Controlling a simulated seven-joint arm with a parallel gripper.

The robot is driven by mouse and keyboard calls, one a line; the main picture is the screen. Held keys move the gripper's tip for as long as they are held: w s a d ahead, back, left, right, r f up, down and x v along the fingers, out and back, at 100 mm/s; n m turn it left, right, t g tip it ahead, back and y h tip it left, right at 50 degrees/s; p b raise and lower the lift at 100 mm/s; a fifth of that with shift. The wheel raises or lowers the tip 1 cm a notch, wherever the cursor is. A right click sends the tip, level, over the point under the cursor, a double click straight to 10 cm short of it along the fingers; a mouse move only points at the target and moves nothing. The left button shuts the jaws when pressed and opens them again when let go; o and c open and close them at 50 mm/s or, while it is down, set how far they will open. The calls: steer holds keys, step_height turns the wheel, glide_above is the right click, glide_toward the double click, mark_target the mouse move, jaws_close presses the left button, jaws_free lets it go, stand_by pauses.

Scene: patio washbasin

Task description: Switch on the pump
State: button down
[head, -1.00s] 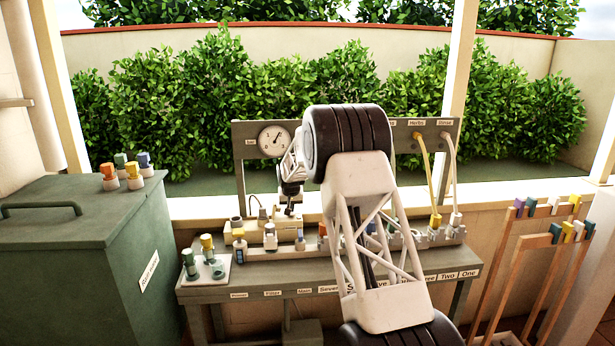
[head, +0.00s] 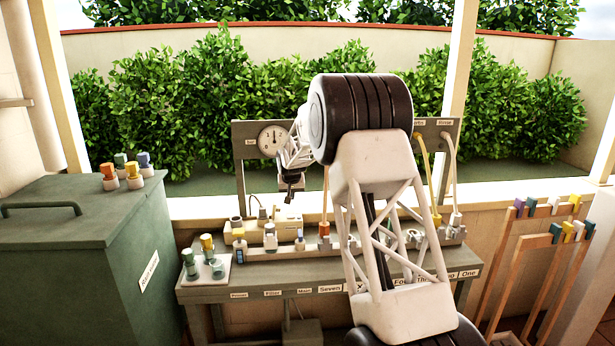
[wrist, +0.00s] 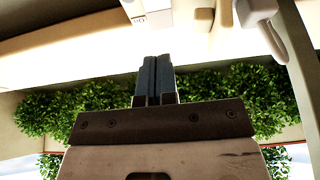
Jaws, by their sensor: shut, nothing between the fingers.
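My gripper (head: 290,194) hangs above a cream box-shaped unit (head: 287,218) at the back of the bench, which looks like the pump. There is a visible gap between the fingertips and the unit. Its switch is too small to make out in the head view. In the wrist view my gripper (wrist: 155,62) has its dark blue fingers together and nothing between them. A pale piece with a small marked plate (wrist: 138,20) shows beyond the fingertips; I cannot tell whether it is the switch. The round gauge (head: 273,139) has its needle pointing nearly straight up.
A row of valves and coloured caps (head: 270,237) lines the labelled bench (head: 250,277). A white block (head: 207,270) holds capped fittings at the left. Yellow and white hoses (head: 427,175) hang at the right, partly behind my arm. A green chest (head: 85,240) stands left.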

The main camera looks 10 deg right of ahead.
mark_target(291, 210)
steer(key=s+d+r, duration=0.4)
steer(key=s+r, duration=1.1)
steer(key=s, duration=0.3)
steer(key=shift+s+d+r+g, duration=0.15)
steer(key=shift+s+g, duration=0.15)
stand_by(0.3)
steer(key=w+a+f, duration=0.2)
steer(key=w+f, duration=0.2)
steer(key=w, duration=0.4)
steer(key=w+a+f, duration=0.2)
steer(key=w+f, duration=0.3)
steer(key=w, duration=0.3)
steer(key=shift+a+f, duration=0.2)
steer(key=shift+f, duration=0.1)
steer(key=shift+w+x, duration=0.15)
steer(key=shift+x, duration=3.35)
steer(key=shift+w+x, duration=0.2)
steer(key=shift+x, duration=3.3)
